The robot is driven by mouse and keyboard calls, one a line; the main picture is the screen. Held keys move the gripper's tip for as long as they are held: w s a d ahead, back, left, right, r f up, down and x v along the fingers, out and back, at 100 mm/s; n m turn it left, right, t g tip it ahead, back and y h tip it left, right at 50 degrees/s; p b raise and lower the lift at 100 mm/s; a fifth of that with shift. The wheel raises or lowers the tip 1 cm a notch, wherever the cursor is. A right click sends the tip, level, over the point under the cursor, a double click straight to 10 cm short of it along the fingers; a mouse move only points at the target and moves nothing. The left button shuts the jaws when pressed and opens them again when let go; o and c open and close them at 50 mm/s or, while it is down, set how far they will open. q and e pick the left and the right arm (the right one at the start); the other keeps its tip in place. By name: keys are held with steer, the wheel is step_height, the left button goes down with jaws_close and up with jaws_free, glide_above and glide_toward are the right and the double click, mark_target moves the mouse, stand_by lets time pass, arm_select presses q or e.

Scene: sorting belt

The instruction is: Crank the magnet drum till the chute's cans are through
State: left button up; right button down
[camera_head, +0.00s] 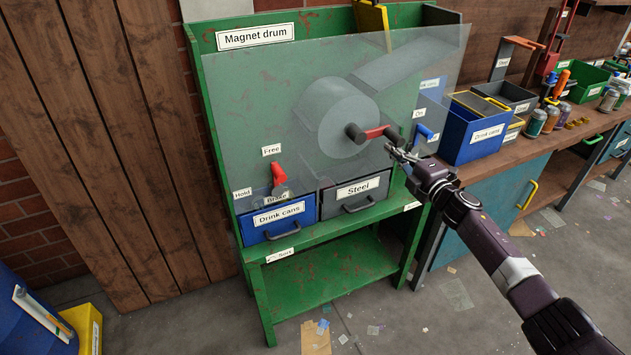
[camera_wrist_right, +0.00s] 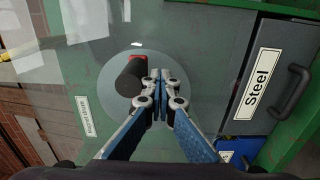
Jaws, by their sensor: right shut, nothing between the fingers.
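The magnet drum (camera_head: 345,112) is a grey cylinder behind a clear panel in a green frame. Its crank (camera_head: 376,132) has a red arm and dark ends, in front of the panel. My right gripper (camera_head: 398,152) is shut and empty, close to the crank's right end. In the right wrist view the shut fingers (camera_wrist_right: 160,82) appear beside the dark crank grip (camera_wrist_right: 132,76); I cannot tell whether they touch it. The red brake lever (camera_head: 278,174) points up towards the "Free" label. I cannot make out any cans in the chute. My left gripper is not in view.
A blue "Drink cans" drawer (camera_head: 278,219) and a grey "Steel" drawer (camera_head: 356,194) sit below the drum. A blue lever (camera_head: 428,132) stands by the "On" label. A blue "Drink cans" bin (camera_head: 486,136) and several loose cans are on the right bench.

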steer(key=shift+w+d+r, duration=0.1)
steer(key=shift+d+r, duration=0.2)
steer(key=shift+r, duration=0.4)
step_height(320, 180, up, 3)
steer(key=p, duration=0.3)
steer(key=shift+d+r, duration=0.1)
steer(key=shift+f, duration=0.3)
steer(key=shift+f+b, duration=1)
steer(key=shift+s+r, duration=0.1)
steer(key=shift+s, duration=0.15)
steer(key=p+v, duration=0.2)
steer(key=v, duration=0.1)
steer(key=shift+s+d, duration=0.15)
steer(key=shift+s, duration=0.1)
steer(key=p, duration=0.2)
glide_toward(401, 146)
steer(key=x, duration=0.2)
steer(key=shift+w+a, duration=0.25)
steer(key=shift+w, duration=0.05)
